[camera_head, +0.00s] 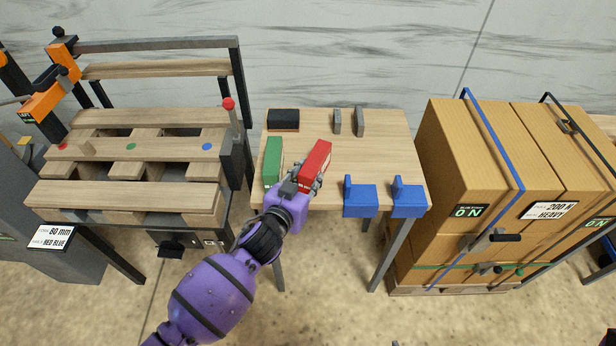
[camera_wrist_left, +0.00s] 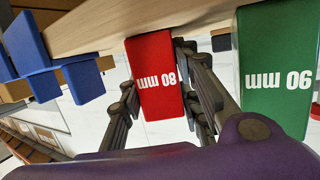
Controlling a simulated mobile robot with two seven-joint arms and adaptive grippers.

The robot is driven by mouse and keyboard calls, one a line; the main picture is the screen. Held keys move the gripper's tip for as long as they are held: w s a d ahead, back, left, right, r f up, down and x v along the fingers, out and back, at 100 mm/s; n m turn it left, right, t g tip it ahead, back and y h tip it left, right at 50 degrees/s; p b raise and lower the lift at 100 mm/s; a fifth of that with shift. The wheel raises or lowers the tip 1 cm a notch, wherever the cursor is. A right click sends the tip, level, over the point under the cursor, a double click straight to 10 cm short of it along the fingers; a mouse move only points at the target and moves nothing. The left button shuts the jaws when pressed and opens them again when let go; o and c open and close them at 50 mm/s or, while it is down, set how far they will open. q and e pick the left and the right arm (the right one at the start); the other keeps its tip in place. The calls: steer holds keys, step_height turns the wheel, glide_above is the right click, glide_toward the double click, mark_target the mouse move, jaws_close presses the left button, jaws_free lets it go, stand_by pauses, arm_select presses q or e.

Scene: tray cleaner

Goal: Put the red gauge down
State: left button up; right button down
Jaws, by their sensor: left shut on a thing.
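The red gauge (camera_head: 316,161) is a red block, marked "80 mm" in the left wrist view (camera_wrist_left: 153,75). My left gripper (camera_head: 303,180) is shut on it at the front edge of the small wooden table (camera_head: 345,160). Its fingers (camera_wrist_left: 178,95) lie on both sides of the block in the wrist view. Whether the block touches the tabletop I cannot tell. The green gauge (camera_head: 273,161), marked "90 mm" in the wrist view (camera_wrist_left: 278,65), stands to the left of the red one in the head view, with a gap between them. My right gripper is not in view.
Two blue brackets (camera_head: 361,196) (camera_head: 407,197) stand at the table's front right. A black block (camera_head: 283,120) and two grey plates (camera_head: 337,121) (camera_head: 359,121) are at the back. The middle right of the tabletop is clear. A pallet-like bench (camera_head: 130,195) stands left and large cartons (camera_head: 480,170) right.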

arm_select(q)
steer(key=shift+r, duration=0.2)
steer(key=shift+f, duration=0.25)
steer(key=o, duration=1.3)
steer(key=shift+c, duration=0.2)
steer(key=shift+r, duration=0.1)
